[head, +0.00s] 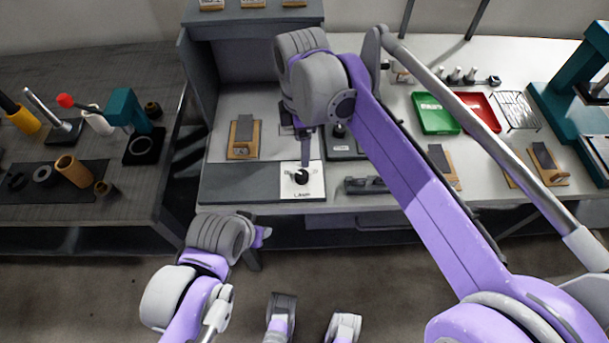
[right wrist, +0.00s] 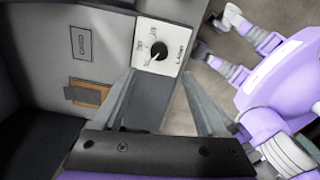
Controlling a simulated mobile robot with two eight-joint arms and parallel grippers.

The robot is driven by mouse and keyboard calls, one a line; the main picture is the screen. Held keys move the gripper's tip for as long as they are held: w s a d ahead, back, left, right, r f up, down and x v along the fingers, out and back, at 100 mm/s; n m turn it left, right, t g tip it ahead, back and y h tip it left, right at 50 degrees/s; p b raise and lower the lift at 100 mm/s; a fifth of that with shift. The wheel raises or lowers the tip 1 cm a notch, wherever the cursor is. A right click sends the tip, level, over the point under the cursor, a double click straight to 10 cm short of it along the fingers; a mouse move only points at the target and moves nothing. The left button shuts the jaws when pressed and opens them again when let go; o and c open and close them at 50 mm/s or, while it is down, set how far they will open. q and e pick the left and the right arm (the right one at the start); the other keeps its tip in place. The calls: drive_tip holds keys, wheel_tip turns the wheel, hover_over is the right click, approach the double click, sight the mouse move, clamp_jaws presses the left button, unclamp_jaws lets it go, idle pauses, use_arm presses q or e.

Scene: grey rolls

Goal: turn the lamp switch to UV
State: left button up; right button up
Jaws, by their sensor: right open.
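The lamp switch is a round black knob (right wrist: 159,50) on a white plate (right wrist: 172,33) marked "LAMP" in the right wrist view. A small light pointer mark shows on the knob; the position labels are too small to read. In the head view the white plate (head: 312,190) is at the front edge of the grey booth. My right gripper (right wrist: 160,82) is open and empty, with its fingers apart on either side below the knob in the wrist view, not touching it. In the head view its fingers (head: 305,152) hang just above the knob. My left gripper (head: 262,237) is low in front of the benches, away from the switch.
A wooden stand with a grey card (head: 243,138) is inside the booth, left of the switch. A grey bar-shaped object (head: 366,185) lies right of it. Green (head: 434,113) and red (head: 480,111) trays are further right. The left bench (head: 90,211) holds rolls and tools.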

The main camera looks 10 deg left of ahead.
sight(302, 174)
wheel_tip(302, 174, down, 11)
drive_tip(key=shift+a+r+b, duration=0.1)
drive_tip(key=shift+b, duration=0.55)
clamp_jaws()
